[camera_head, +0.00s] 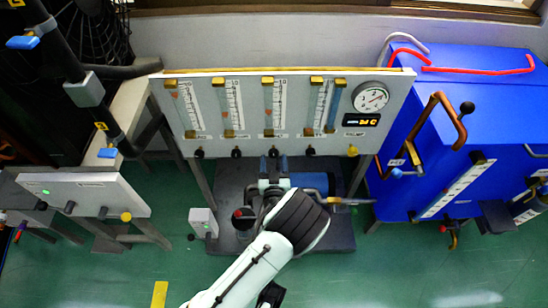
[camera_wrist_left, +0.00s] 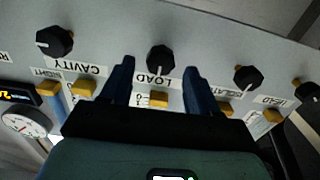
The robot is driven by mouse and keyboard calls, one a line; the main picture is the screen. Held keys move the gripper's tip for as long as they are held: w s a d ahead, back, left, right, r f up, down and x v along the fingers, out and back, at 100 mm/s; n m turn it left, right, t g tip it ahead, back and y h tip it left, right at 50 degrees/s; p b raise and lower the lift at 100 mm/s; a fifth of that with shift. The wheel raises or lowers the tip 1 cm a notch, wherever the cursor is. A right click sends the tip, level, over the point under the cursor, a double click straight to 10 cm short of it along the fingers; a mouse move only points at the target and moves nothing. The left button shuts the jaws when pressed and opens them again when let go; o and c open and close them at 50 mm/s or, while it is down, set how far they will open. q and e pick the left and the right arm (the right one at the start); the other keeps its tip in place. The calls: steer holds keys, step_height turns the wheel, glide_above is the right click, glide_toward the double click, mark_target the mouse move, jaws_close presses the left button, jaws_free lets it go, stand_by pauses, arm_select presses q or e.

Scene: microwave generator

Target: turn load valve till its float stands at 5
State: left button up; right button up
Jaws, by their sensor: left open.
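The load valve is a black knob (camera_head: 273,152), third from the left under the flow meter panel. In the left wrist view the picture is upside down, and the load knob (camera_wrist_left: 160,59) sits beside its LOAD label with a white pointer line. The load flow meter tube (camera_head: 279,103) stands above it. Its float is too small to read against the scale. My left gripper (camera_head: 273,164) is open just below the load knob. In the left wrist view its dark blue fingers (camera_wrist_left: 158,68) stand on either side of the knob, apart from it. My right gripper is not in view.
In the left wrist view, the cavity knob (camera_wrist_left: 54,42) and isolator knob (camera_wrist_left: 247,77) flank the load knob closely. A round gauge (camera_head: 370,97) is on the panel's right. A blue cabinet (camera_head: 455,130) with pipes stands right. Green floor (camera_head: 400,260) is open in front.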

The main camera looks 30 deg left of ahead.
arm_select(q)
steer(key=shift+x, duration=1.15)
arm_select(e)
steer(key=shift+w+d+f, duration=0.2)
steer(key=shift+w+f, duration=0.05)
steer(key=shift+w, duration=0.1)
arm_select(q)
steer(key=c, duration=1.1)
steer(key=shift+o, duration=0.3)
steer(key=shift+n, duration=0.8)
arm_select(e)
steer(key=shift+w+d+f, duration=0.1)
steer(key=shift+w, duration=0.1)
arm_select(q)
steer(key=o, duration=1)
steer(key=shift+o, duration=0.2)
